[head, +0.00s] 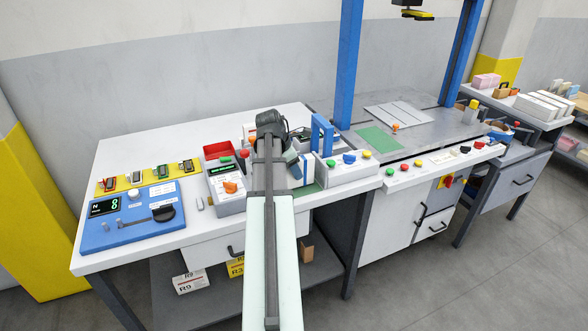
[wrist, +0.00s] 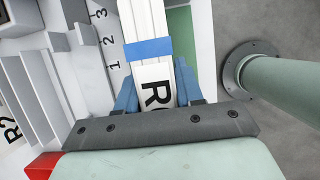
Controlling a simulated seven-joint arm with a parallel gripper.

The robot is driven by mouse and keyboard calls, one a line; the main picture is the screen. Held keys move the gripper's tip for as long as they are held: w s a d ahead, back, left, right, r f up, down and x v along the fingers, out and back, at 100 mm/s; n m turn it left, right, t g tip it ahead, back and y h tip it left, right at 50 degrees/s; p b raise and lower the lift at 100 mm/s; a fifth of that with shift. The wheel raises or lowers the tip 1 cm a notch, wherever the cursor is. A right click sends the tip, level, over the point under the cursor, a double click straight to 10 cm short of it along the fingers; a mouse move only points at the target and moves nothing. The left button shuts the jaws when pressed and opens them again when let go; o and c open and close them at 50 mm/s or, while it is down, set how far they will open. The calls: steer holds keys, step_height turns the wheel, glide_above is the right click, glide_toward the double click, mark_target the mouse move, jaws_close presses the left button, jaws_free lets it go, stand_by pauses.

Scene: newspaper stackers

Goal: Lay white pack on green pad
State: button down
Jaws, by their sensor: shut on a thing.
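My gripper (wrist: 153,92) is shut on a white pack (wrist: 146,18) with a blue band and a dark printed letter, in the wrist view. The pack lies between the two blue fingers and runs out past them. In the head view my gripper (head: 302,166) is partly hidden by my arm, over the white bench. A green pad (wrist: 181,35) shows beside and partly behind the pack in the wrist view; its edge also shows below my gripper in the head view (head: 309,189). I cannot tell whether the pack touches it. Another green pad (head: 378,139) lies on the metal table.
A blue control box (head: 128,216) and yellow strip (head: 147,178) stand on the bench's left. A red tray (head: 217,150) and button boxes flank my gripper. A blue upright frame (head: 321,134) stands close behind it. Numbered slots (wrist: 86,45) lie left of the pack.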

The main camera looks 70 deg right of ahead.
steer(key=shift+f, duration=0.45)
steer(key=c, duration=0.6)
jaws_free()
steer(key=shift+c, duration=0.2)
steer(key=v, duration=1.3)
steer(key=shift+w+a+r, duration=0.1)
steer(key=shift+w+r, duration=0.05)
steer(key=shift+r, duration=0.2)
